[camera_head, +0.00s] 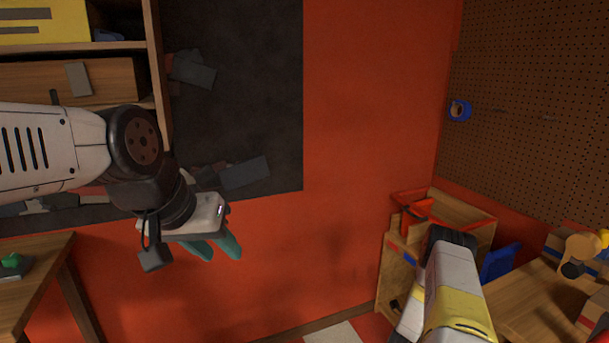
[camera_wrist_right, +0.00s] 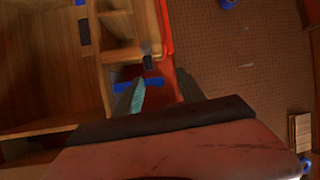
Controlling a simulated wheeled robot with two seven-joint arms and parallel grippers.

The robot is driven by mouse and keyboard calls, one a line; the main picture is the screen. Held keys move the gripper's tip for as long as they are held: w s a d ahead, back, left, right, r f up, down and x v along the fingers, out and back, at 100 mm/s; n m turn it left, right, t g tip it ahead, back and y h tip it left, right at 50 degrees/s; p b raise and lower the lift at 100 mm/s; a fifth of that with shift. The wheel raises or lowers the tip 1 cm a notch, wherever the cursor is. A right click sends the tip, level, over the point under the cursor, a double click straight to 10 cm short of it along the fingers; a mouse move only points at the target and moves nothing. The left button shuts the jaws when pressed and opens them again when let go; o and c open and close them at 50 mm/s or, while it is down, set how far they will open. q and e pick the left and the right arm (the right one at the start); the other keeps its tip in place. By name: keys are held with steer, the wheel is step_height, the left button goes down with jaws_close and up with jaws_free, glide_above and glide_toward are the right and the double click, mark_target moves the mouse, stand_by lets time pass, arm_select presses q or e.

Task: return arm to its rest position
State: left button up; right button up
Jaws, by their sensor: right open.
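My left arm (camera_head: 60,150) comes in from the left in the head view, raised in front of the wall. Its gripper (camera_head: 217,250) points down to the right, with its two teal fingers apart and nothing between them. My right arm (camera_head: 455,295) rises from the bottom of the head view in front of the wooden furniture; its gripper cannot be made out there. In the right wrist view the right gripper (camera_wrist_right: 145,92) shows a teal finger beyond the dark wrist edge. It is open, and I see nothing held in it.
A wooden shelf (camera_head: 115,47) stands at the upper left, and a table (camera_head: 40,270) at the lower left. A wooden unit with a red tray (camera_head: 432,212) and a workbench (camera_head: 525,300) lie close to my right arm. A pegboard (camera_head: 530,90) holds blue tape (camera_head: 459,110).

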steer(key=w+a+r+n+y, duration=0.3)
steer(key=w+r, duration=0.2)
steer(key=r, duration=0.4)
steer(key=w+a+r+n+y, duration=0.2)
steer(key=w+r, duration=0.3)
steer(key=r, duration=0.3)
steer(key=s+a+r+n+g+y, duration=0.1)
steer(key=s+a+r+n+y, duration=0.25)
steer(key=a+r, duration=0.35)
steer(key=s+a+r+n+g+y, duration=0.1)
steer(key=s+a+r+n+y, duration=0.25)
steer(key=r, duration=0.65)
steer(key=s+a+r+n+g+y, duration=0.1)
steer(key=s+a+r+n, duration=0.4)
steer(key=s, duration=0.4)
steer(key=s+a+r+n+g+y, duration=0.2)
steer(key=s+a+r+n, duration=0.1)
steer(key=s+a, duration=0.45)
steer(key=s+a+n+g, duration=0.1)
steer(key=s+n, duration=0.2)
steer(key=s, duration=0.7)
steer(key=s+a+f+n+g, duration=0.1)
steer(key=s+n+g, duration=0.1)
steer(key=s, duration=0.9)
steer(key=shift+n, duration=0.4)
steer(key=shift+a, duration=0.1)
